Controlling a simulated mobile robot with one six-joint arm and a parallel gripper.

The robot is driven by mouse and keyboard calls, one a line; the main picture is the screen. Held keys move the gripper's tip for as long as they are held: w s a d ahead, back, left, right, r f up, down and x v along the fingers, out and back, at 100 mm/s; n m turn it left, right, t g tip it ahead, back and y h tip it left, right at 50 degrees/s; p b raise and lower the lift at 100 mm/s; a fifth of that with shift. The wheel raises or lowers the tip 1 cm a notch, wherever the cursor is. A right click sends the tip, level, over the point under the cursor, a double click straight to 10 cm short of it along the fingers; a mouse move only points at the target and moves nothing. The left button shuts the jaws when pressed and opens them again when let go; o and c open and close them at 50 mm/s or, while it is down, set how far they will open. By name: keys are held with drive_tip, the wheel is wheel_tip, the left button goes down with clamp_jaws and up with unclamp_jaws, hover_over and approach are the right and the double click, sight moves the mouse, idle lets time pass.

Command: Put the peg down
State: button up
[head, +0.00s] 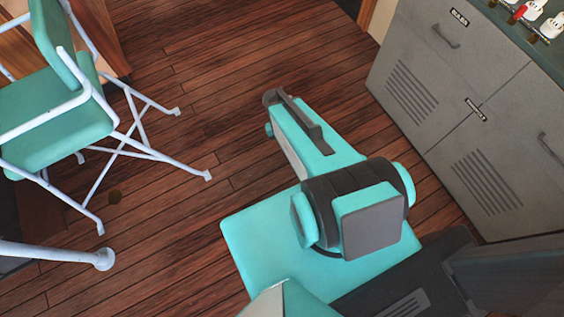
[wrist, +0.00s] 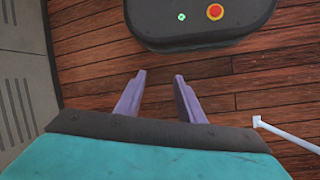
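My gripper (wrist: 159,78) shows in the wrist view with its two fingers apart. Only wooden floor shows between them, and I see nothing held. In the head view my arm hides the gripper's fingers. I cannot make out a peg for certain in either view.
A folding chair (head: 60,135) with teal seat and white legs stands at left. A grey cabinet (head: 455,110) stands at right, with white and red fittings (head: 535,18) on its top. The plank floor (head: 215,110) between them is mostly clear.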

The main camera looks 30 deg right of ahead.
drive_tip(key=s+a+f+n+g+y, duration=0.1)
drive_tip(key=s+a+f+n, duration=0.2)
drive_tip(key=s+a, duration=0.6)
drive_tip(key=shift+s+a, duration=0.2)
drive_tip(key=shift+s, duration=0.1)
idle(0.8)
